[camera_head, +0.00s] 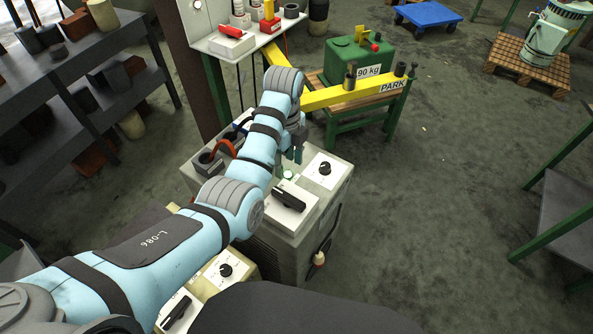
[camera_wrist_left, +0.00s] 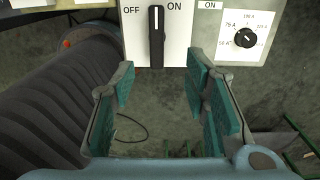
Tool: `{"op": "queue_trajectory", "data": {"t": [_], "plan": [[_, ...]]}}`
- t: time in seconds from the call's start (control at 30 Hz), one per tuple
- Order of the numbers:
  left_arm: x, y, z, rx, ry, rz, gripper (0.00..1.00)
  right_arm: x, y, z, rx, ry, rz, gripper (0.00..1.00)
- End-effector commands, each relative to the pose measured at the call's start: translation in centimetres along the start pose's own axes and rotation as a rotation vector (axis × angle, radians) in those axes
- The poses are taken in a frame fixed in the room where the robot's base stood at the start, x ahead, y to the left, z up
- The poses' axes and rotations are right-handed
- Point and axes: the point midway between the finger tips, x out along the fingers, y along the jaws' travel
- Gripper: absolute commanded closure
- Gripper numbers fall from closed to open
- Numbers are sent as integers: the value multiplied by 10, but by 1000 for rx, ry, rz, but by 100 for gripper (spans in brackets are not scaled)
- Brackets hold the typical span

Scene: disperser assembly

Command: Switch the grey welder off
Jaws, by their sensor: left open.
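The grey welder (camera_head: 285,235) stands in the middle of the head view, under my left arm. Its black lever switch (camera_head: 289,200) sits on a white plate on top, with a green lamp (camera_head: 289,174) beside it. In the left wrist view the switch (camera_wrist_left: 156,37) points straight up between the OFF and ON marks. My left gripper (camera_head: 294,152) is open and empty, partly hidden by its wrist. In the left wrist view its fingers (camera_wrist_left: 160,72) are spread just below the switch, apart from it. My right gripper is out of view.
A dial (camera_head: 324,168) sits right of the switch. A beige machine (camera_head: 215,285) with a similar switch stands nearer, partly behind my arm. A yellow beam (camera_head: 350,92) and green stand are beyond.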

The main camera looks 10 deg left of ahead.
Motion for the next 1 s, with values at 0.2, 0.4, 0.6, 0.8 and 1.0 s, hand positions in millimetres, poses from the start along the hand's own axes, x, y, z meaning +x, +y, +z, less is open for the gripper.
{"op": "queue_trajectory", "data": {"t": [0.2, 0.4, 0.6, 0.8, 1.0], "plan": [[17, 3, -6, 8, 0, -4, 58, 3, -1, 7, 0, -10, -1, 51], [77, 0, -5, 9, 1, 3, 58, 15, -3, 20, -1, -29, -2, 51], [129, -3, -3, 8, 2, 2, 58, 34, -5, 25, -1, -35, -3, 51], [146, -3, -3, 7, 1, 0, 58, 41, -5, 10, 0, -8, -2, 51], [146, -2, -2, 5, 1, 1, 58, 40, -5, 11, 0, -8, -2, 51]]}}
